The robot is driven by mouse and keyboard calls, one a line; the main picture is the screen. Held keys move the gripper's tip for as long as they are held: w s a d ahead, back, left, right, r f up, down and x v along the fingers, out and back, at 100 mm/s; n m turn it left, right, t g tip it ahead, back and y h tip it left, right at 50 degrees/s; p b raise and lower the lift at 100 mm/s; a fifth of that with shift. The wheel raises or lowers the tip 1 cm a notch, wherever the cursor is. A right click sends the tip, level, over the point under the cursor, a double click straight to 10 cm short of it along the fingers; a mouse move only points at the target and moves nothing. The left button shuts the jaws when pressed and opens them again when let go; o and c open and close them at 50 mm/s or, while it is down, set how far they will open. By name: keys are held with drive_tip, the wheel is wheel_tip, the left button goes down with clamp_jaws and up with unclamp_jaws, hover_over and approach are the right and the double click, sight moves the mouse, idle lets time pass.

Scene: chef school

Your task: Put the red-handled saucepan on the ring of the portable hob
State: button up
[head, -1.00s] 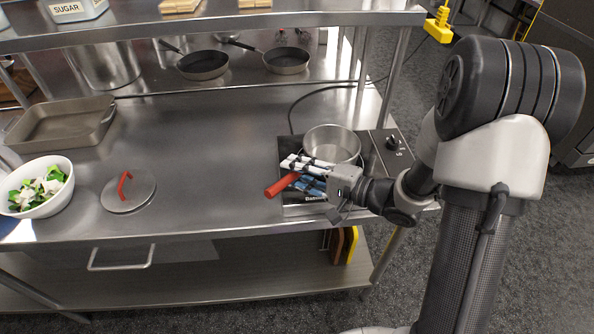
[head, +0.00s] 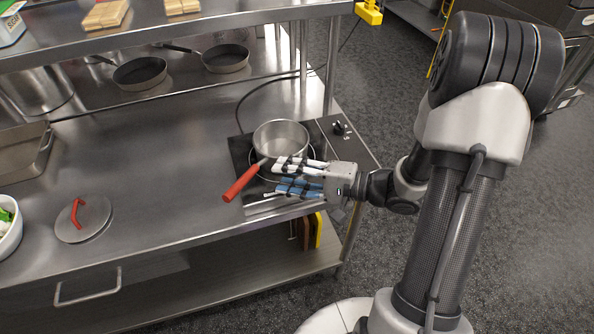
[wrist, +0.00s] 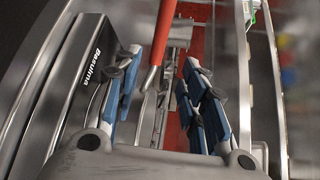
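The steel saucepan (head: 281,146) sits upright on the black portable hob (head: 240,150). My gripper (head: 276,178) is open in front of the pan, fingers pointing left, just right of the handle. In the wrist view, the blue-padded fingers of my gripper (wrist: 160,70) stand apart, with the red handle (wrist: 164,35) between their lines and clear of both pads.
A red-handled lid (head: 83,218) lies on the steel counter (head: 165,180) at left. Two frying pans (head: 140,72) (head: 226,57) stand at the back beneath a shelf (head: 220,25). A hob knob (head: 339,128) is at right. The counter between lid and hob is clear.

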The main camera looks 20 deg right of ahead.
drive_tip(key=w+d+r+n+t+h, duration=0.1)
drive_tip(key=w+d+r+n+h, duration=0.2)
drive_tip(key=w+d+h, duration=0.4)
drive_tip(key=s+d+r+n+h, duration=0.2)
drive_tip(key=s+d+r+h, duration=0.25)
drive_tip(key=r+h, duration=0.35)
drive_tip(key=s+a+n+g, duration=0.1)
drive_tip(key=s+a+g, duration=0.1)
drive_tip(key=s, duration=0.5)
drive_tip(key=s+a+r+n+g+y, duration=0.1)
drive_tip(key=s+a+n+g, duration=0.1)
drive_tip(key=s+a, duration=0.3)
drive_tip(key=s+a+n+g+y, duration=0.1)
drive_tip(key=s+a, duration=0.3)
drive_tip(key=s, duration=0.6)
drive_tip(key=shift+s+r+g, duration=0.2)
drive_tip(key=shift+s+g, duration=0.05)
drive_tip(key=shift+g, duration=0.15)
